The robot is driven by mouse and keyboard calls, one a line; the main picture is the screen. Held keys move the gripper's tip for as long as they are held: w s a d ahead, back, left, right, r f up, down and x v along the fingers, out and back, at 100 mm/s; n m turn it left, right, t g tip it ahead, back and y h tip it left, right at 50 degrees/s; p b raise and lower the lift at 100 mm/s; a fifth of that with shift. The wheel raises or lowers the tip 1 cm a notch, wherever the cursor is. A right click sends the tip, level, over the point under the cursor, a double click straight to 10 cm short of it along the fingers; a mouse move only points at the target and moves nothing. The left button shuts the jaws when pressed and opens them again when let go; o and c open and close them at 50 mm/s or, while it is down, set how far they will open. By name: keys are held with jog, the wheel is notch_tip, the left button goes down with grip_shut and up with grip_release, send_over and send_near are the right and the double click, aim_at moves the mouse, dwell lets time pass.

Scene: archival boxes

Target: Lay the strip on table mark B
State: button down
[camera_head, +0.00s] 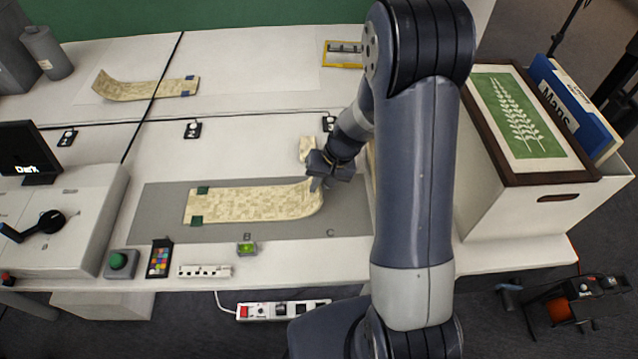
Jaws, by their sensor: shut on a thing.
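A long cream strip (250,203) with a mottled pattern lies on the grey mat (160,215). Its left end is flat, with two green tabs at the corners. Its right end curves up to my gripper (316,185), which is shut on that end. The mark B (247,237) is printed on the mat just below the strip's middle, and the mark C (330,233) is to the right, below the gripper. A second cream strip (150,90) with blue tabs and a curled left end lies at the back left. My arm hides part of the table on the right.
A small lit green block (247,248) sits below B. A green button box (121,264), a colour card (159,258) and a white block (205,271) line the front edge. A small cream piece (306,148) lies behind the gripper. A large framed box (535,200) stands right.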

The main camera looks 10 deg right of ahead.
jog(key=c, duration=1.5)
grip_release()
jog(key=shift+o, duration=0.2)
